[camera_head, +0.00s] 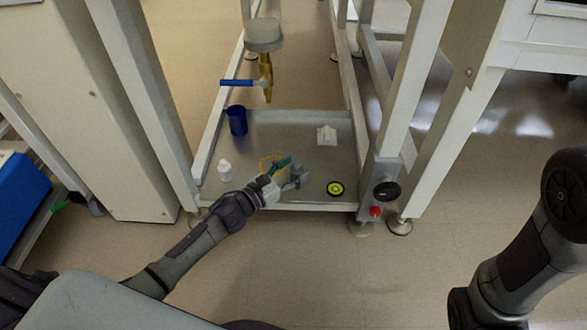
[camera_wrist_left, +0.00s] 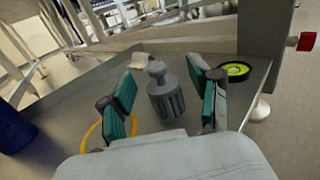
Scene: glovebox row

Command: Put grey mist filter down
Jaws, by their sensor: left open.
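The grey mist filter (camera_wrist_left: 165,101) is a ribbed grey cylinder with a narrower knobbed top. In the left wrist view it stands upright on the metal shelf (camera_wrist_left: 65,112), between the teal pads of my left gripper (camera_wrist_left: 161,82). The gripper is open, with a gap visible on each side of the filter. In the head view the left gripper (camera_head: 285,172) is low over the front of the shelf (camera_head: 290,130), and the filter (camera_head: 298,177) shows partly beside its fingers. My right arm shows at the right edge of the head view; its gripper is out of view.
A blue cup (camera_head: 237,120), a white bottle (camera_head: 225,171), a white item (camera_head: 327,135), a yellow ring (camera_wrist_left: 92,135) and a black-and-yellow disc (camera_head: 335,188) are on the shelf. A brass valve (camera_head: 266,75) hangs above. Frame legs flank the shelf.

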